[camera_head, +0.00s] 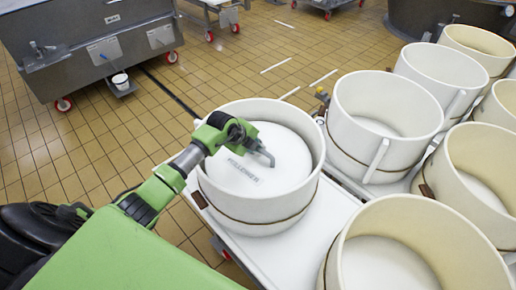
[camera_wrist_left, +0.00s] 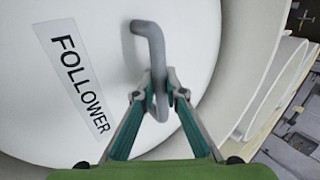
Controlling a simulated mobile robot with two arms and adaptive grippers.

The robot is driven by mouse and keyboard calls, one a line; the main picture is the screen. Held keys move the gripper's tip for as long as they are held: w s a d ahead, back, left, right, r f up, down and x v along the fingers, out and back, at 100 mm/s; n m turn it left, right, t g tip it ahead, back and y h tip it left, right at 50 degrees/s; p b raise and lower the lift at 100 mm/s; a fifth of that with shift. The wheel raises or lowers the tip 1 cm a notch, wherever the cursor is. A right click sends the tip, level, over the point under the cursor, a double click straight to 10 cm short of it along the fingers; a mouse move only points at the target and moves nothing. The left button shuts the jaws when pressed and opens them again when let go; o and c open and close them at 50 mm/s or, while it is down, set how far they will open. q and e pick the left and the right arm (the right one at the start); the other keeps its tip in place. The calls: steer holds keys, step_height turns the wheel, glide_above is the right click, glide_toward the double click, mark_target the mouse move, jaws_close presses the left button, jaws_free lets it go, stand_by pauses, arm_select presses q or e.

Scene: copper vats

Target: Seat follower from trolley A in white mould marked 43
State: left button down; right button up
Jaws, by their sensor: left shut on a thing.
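The follower (camera_head: 278,178) is a white disc marked FOLLOWER, with a bent grey handle. It lies inside a white mould (camera_head: 255,215) with a dark band at the front of a white trolley top (camera_head: 292,257). My left gripper (camera_head: 262,152) is shut on the follower's handle. In the left wrist view the fingers (camera_wrist_left: 159,92) close around the grey handle (camera_wrist_left: 152,45), and the follower's face (camera_wrist_left: 90,30) fills the left. I cannot tell whether the follower rests on anything inside the mould. No number 43 is readable on any mould. My right gripper is not in view.
Several other white moulds stand close by on the right, including one beside the follower's mould (camera_head: 383,122) and one at the front (camera_head: 352,262). A grey steel tank on red-wheeled casters (camera_head: 90,50) stands at the upper left. Tiled floor (camera_head: 125,135) is open between.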

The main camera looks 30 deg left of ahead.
arm_select(q)
steer(key=shift+w+f+b, duration=0.15)
steer(key=shift+f+b, duration=0.15)
steer(key=shift+b, duration=0.1)
stand_by(0.6)
